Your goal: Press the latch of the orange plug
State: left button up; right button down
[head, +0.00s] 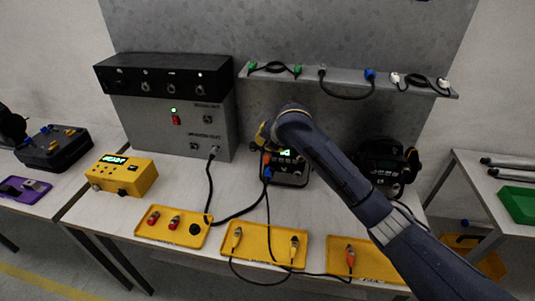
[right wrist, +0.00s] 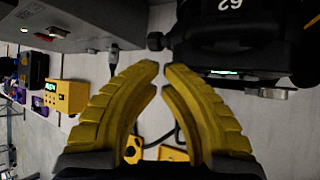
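An orange plug (head: 267,158) appears at the left front of the black device with a green display (head: 288,172). A blue plug (head: 267,173) with a dark cable sits just below it. Another orange-bodied connector (head: 350,257) lies in the right yellow tray. My right gripper (head: 261,136) is above and close to the orange plug; contact cannot be told. In the right wrist view its yellow fingertips (right wrist: 162,69) nearly meet, with nothing between them, beside the black device (right wrist: 235,40). The orange plug and its latch cannot be made out there. My left gripper is out of view.
A grey cabinet (head: 180,122) stands left of the device, with a cable from its front. A yellow box (head: 122,175) is farther left. Yellow trays (head: 205,238) line the front edge, with cables between. A shelf (head: 345,83) with cables is behind. My right arm covers the right middle.

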aim_at(267, 152)
jog(key=shift+f, duration=0.8)
dwell(1.6)
jog(key=shift+r, duration=0.8)
jog(key=shift+r, duration=0.15)
jog(key=shift+r, duration=2.4)
